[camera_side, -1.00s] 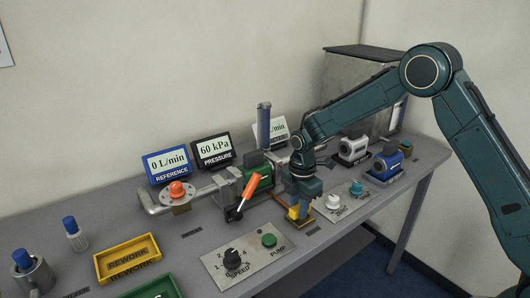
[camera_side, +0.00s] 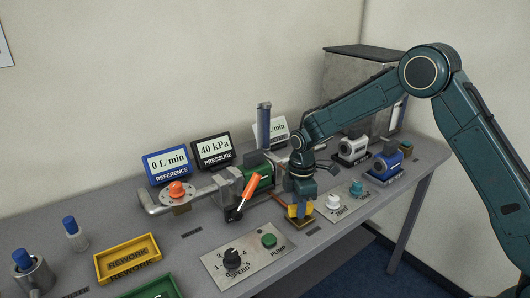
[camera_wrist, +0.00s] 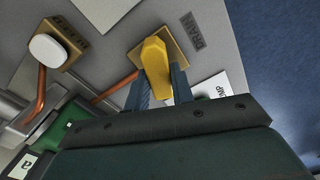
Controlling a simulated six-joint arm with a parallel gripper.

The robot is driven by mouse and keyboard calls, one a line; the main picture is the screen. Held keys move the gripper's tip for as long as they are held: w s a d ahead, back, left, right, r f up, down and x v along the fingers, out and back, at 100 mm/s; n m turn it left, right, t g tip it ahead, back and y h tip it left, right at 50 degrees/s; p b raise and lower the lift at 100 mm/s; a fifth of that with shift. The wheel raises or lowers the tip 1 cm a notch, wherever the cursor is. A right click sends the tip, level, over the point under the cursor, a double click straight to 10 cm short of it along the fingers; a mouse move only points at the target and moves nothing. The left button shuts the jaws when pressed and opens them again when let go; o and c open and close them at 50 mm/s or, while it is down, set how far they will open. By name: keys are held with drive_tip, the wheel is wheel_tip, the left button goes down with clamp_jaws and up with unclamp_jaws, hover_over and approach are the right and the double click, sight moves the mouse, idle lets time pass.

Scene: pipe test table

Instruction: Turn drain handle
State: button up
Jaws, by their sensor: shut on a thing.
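The yellow drain handle (camera_wrist: 156,65) stands on a small tan base plate (camera_wrist: 181,53) beside the DRAIN label (camera_wrist: 192,31) in the wrist view. My gripper (camera_wrist: 160,88) is shut on the handle, with a finger on each side of it. In the side view my gripper (camera_side: 301,207) points down over the handle and hides most of it. A yellow-tan part (camera_side: 299,219) shows below the fingers. The pressure display (camera_side: 212,150) reads 40 kPa. The reference display (camera_side: 168,165) reads 0 L/min.
A panel with the speed knob (camera_side: 233,258) and green pump button (camera_side: 269,240) lies left of my gripper. An orange lever (camera_side: 249,187) rises close by. A panel with white (camera_side: 333,202) and teal (camera_side: 357,188) knobs lies to the right. The table edge is near in front.

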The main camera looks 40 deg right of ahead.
drive_tip(key=m, duration=0.3)
drive_tip(key=shift+w+r+m, duration=0.1)
drive_tip(key=shift+m, duration=0.3)
drive_tip(key=m, duration=0.3)
drive_tip(key=shift+w+d, duration=0.1)
drive_tip(key=shift+d, duration=0.05)
drive_tip(key=m, duration=0.6)
drive_tip(key=shift+d+m, duration=0.2)
drive_tip(key=shift+m, duration=0.1)
drive_tip(key=o, duration=1)
wheel_tip(320, 180, up, 14)
drive_tip(key=shift+f, duration=0.1)
